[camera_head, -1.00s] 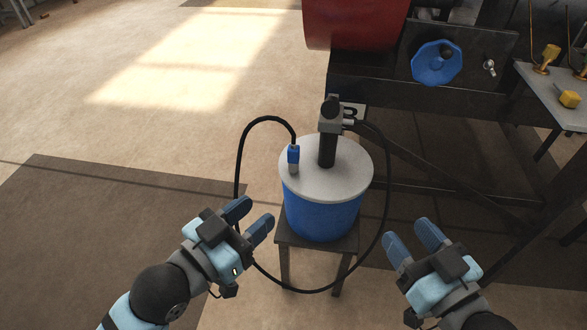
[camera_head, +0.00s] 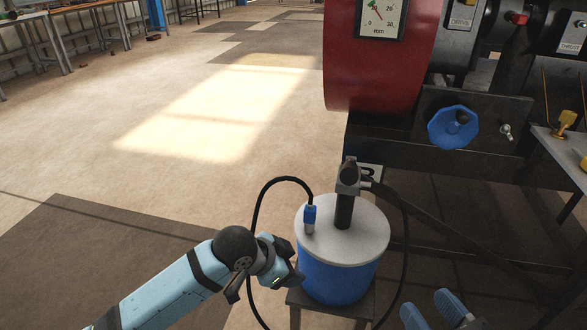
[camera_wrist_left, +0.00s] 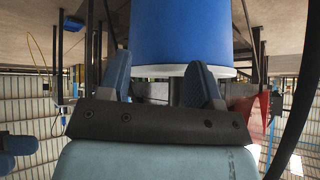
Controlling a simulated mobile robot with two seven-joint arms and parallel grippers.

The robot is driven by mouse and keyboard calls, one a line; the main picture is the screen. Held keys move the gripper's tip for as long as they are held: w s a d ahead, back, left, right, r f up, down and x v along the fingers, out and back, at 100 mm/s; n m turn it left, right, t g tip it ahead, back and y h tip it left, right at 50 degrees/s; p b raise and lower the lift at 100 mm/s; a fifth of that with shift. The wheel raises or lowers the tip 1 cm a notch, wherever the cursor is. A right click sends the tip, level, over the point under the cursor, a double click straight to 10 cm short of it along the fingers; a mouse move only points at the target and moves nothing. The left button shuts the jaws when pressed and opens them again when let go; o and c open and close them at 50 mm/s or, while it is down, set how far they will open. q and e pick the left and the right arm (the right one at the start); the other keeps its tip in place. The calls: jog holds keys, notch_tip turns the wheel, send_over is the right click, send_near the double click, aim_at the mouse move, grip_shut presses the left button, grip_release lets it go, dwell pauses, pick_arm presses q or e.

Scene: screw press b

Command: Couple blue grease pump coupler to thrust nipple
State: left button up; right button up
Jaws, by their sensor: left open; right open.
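The blue coupler (camera_head: 310,214) stands on the pale lid of the blue grease pump (camera_head: 345,278), at the end of a black hose. My left gripper (camera_head: 292,277) is low at the pump's left side, below the coupler and apart from it; its fingers are mostly hidden behind the wrist. In the left wrist view its open, empty fingers (camera_wrist_left: 161,82) point toward the blue drum (camera_wrist_left: 180,32). My right gripper (camera_head: 432,312) is open at the bottom edge, right of the pump. A plate marked THRUST (camera_head: 573,40) is at the upper right; I cannot make out the thrust nipple with certainty.
The pump stands on a small dark stool (camera_head: 330,306). The black hose (camera_head: 256,225) loops left of the pump. The dark press with a red cylinder (camera_head: 375,70) and blue handwheel (camera_head: 453,127) stands behind right. A side table (camera_head: 562,150) is at right.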

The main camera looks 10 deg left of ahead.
pick_arm(q)
jog(key=w+a+m+g+y, duration=0.1)
jog(key=w+a+g+y, duration=0.1)
jog(key=w+a, duration=0.25)
jog(key=m+g, duration=0.4)
jog(key=m, duration=0.2)
send_near(310, 204)
jog(key=f, duration=0.1)
jog(key=shift+h, duration=0.4)
jog(key=x, duration=1.1)
jog(key=shift+a+f, duration=0.1)
jog(key=shift+f, duration=0.15)
grip_shut()
